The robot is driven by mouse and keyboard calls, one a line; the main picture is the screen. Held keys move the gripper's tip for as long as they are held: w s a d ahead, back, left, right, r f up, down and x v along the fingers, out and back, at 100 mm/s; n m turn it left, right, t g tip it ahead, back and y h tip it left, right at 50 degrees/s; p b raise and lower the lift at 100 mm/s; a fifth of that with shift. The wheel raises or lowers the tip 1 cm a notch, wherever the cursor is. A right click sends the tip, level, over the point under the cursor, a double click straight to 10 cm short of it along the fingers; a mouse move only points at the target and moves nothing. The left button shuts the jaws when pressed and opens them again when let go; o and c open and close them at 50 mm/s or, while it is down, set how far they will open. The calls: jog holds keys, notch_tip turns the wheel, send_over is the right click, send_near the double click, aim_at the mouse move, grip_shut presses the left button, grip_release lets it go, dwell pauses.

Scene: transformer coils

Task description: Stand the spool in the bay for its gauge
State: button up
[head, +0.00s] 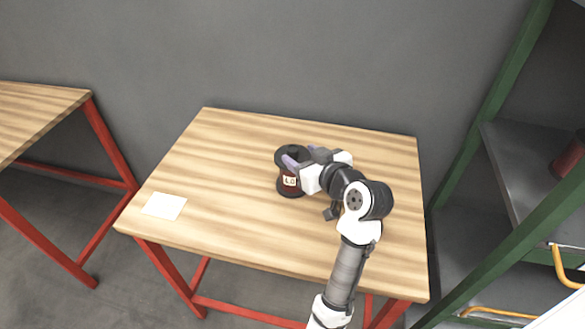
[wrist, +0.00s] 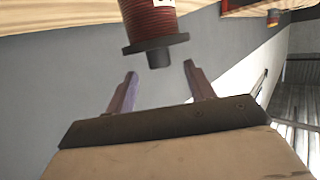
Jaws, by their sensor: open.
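The spool (head: 291,182) stands upright on the wooden table. It has black flanges, dark red wire and a white label that seems to read 1.0. In the wrist view the spool (wrist: 150,20) shows its red winding, a dark flange and a short dark hub end between and just beyond the fingertips. My gripper (head: 292,162) is at the spool's upper part in the head view. In the wrist view my gripper (wrist: 160,72) is open, with one finger on each side of the hub end and visible gaps. No bay marked for a gauge can be made out.
The wooden table (head: 230,145) is mostly clear, with a white card (head: 165,206) at its front left. A green-framed shelf rack (head: 500,85) stands at right, holding a dark red object (head: 568,155). Another table (head: 35,105) is at far left.

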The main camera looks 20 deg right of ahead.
aim_at(296, 151)
jog(key=p+x, duration=0.2)
jog(key=x, duration=0.3)
jog(key=shift+f, duration=0.1)
grip_shut()
